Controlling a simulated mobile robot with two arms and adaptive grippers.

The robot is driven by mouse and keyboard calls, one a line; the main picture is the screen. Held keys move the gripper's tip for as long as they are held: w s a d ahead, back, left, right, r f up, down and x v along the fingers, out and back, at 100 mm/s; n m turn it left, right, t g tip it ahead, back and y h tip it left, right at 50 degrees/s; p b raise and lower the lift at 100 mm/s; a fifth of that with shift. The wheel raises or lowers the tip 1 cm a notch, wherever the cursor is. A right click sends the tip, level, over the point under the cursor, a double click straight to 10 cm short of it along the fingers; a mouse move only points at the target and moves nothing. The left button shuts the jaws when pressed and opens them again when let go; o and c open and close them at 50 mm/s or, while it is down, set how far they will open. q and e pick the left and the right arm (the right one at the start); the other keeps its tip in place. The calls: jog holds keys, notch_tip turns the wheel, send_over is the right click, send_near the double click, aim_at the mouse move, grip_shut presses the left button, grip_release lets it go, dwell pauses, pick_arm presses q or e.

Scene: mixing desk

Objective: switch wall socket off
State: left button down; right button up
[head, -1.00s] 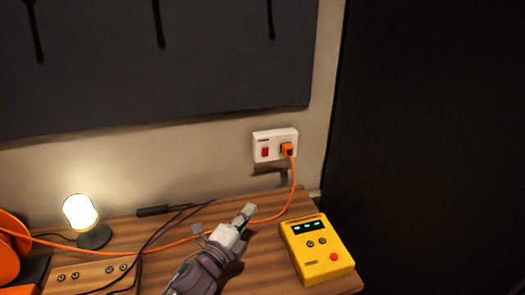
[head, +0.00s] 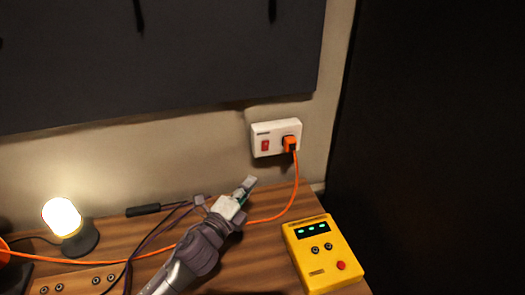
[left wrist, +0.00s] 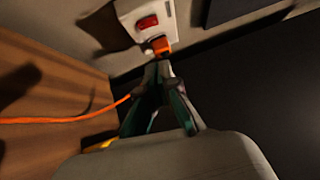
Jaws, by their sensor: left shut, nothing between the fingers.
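The white wall socket (head: 276,138) is mounted on the wall above the desk's right part. Its red rocker switch (head: 265,146) is on the left half, and an orange plug (head: 290,144) sits in the right half. In the left wrist view the socket (left wrist: 133,12), switch (left wrist: 148,22) and plug (left wrist: 160,46) lie ahead of the fingers. My left gripper (head: 246,188) is shut and empty, over the desk, below and left of the socket, apart from the switch. In the left wrist view its fingertips (left wrist: 158,68) appear just below the plug. My right gripper is not in view.
An orange cable (head: 294,185) hangs from the plug and runs left across the wooden desk (head: 262,250). A yellow device (head: 322,262) stands at the desk's right end. A lit lamp (head: 64,218) and a black bar (head: 144,210) are at left. A dark panel (head: 160,60) hangs above.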

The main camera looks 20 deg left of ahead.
pick_arm(q)
jog(key=p, duration=0.3)
send_near(268, 143)
jog(key=w+d, duration=0.3)
jog(key=d, duration=0.1)
jog(key=w+a, duration=0.2)
jog(key=w, duration=0.1)
jog(key=shift+a, duration=0.3)
jog(key=shift+w, duration=0.1)
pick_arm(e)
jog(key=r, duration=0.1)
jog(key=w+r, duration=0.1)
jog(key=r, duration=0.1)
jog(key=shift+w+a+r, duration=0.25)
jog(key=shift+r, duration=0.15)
pick_arm(q)
jog(key=shift+w+a+r, duration=0.1)
jog(key=shift+w, duration=0.1)
jog(key=shift+s, duration=0.1)
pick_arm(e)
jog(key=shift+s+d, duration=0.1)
